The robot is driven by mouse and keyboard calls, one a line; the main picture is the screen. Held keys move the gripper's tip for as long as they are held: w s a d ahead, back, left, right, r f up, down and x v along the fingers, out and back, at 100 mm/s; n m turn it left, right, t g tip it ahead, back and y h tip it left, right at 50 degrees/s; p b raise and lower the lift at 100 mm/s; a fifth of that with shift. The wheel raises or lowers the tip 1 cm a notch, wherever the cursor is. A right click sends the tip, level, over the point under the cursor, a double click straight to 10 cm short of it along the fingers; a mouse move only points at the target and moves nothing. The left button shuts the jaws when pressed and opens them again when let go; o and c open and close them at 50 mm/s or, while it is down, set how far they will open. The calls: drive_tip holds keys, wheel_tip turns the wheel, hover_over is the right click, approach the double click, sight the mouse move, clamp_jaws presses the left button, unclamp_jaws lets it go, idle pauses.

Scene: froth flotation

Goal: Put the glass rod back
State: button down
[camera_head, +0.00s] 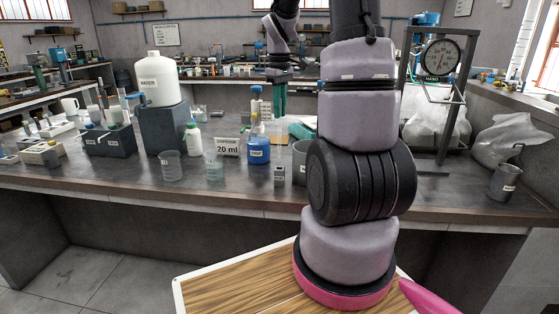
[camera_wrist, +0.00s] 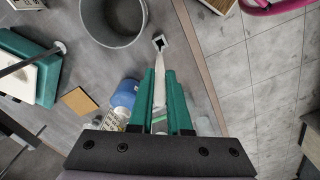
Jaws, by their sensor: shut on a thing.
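My gripper (camera_head: 277,112) hangs above the bench with its green fingers pointing down. In the wrist view its fingers (camera_wrist: 163,75) are close together, shut on a pale narrow strip (camera_wrist: 159,90) that looks like the glass rod. The rod is hard to make out in the head view. A small grey block (camera_head: 279,175) with a label stands near the bench's front edge. From above, this block (camera_wrist: 161,42) shows a dark square opening close to the far end of the pale strip. I cannot tell whether the rod touches it.
A grey beaker (camera_wrist: 113,18) stands beside the block, partly hidden by my arm in the head view. A blue labelled bottle (camera_head: 258,150) and a "20 ml" sign (camera_head: 227,147) stand to the left. A green-and-white item (camera_wrist: 30,65) lies behind. The bench edge is close.

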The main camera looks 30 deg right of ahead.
hover_over(280, 158)
drive_tip(key=f, duration=0.9)
drive_tip(key=shift+w+d+f, duration=0.1)
drive_tip(key=shift+w+f, duration=0.2)
drive_tip(key=shift+f, duration=0.1)
drive_tip(key=c, duration=0.9)
unclamp_jaws()
drive_tip(key=shift+o, duration=0.2)
wheel_tip(280, 158, up, 12)
drive_tip(key=shift+r, duration=0.1)
drive_tip(key=s+a+r+m+t+y, duration=0.1)
drive_tip(key=s+a+r+m+t, duration=0.2)
drive_tip(key=s+a+r, duration=0.3)
drive_tip(key=s+a+r+m+t+y, duration=0.1)
drive_tip(key=s+a+r+m+t, duration=0.3)
drive_tip(key=s, duration=0.9)
drive_tip(key=shift+s+a+r+m, duration=0.25)
drive_tip(key=shift+a+r+m, duration=0.65)
drive_tip(key=shift+a+r, duration=0.7)
drive_tip(key=shift+a+f, duration=0.1)
drive_tip(key=shift+f, duration=0.05)
